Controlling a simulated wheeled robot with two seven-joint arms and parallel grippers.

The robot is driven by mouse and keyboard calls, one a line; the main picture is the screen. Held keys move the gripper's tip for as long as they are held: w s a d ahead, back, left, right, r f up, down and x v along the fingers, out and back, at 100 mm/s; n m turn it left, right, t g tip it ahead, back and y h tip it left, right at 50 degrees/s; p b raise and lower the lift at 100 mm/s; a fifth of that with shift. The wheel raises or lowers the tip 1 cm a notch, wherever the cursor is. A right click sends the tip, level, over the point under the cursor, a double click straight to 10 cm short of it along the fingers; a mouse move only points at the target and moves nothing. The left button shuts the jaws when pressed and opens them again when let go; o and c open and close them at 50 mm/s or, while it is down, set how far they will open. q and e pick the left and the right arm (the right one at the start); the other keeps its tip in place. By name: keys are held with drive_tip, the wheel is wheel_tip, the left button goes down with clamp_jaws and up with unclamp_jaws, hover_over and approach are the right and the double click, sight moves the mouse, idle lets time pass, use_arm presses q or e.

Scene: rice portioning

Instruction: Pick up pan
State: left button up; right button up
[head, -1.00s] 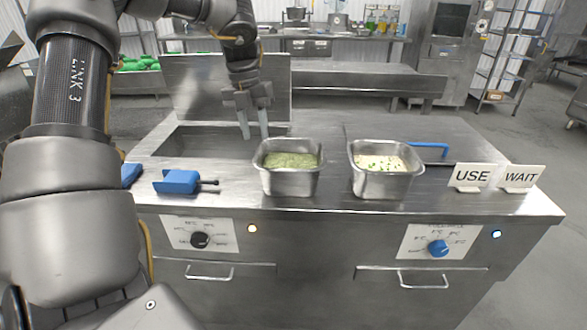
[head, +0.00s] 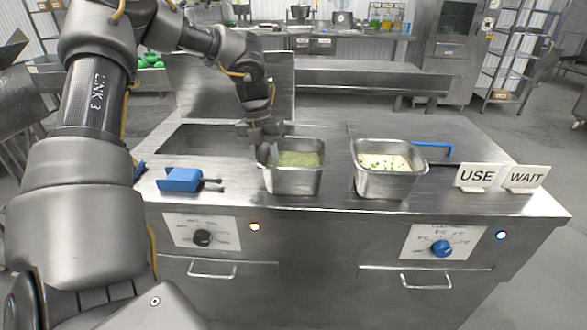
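A steel pan of green food (head: 293,184) stands upright on the steel counter. A second steel pan (head: 386,185), with pale food and green bits, stands to its right. My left gripper (head: 268,155) points down at the left rear corner of the green-food pan. Its fingers are at that pan's left rim, one seemingly on each side of the wall. I cannot tell whether they have closed on it. My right gripper is not in view.
A lid with a blue handle (head: 432,146) is behind the second pan. USE (head: 476,176) and WAIT (head: 524,177) signs stand at right.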

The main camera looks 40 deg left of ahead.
use_arm(q)
drive_tip(key=shift+f, duration=0.3)
idle(0.5)
drive_tip(key=c, duration=0.7)
drive_tip(key=shift+w+r, duration=0.1)
drive_tip(key=shift+r, duration=0.05)
idle(1.0)
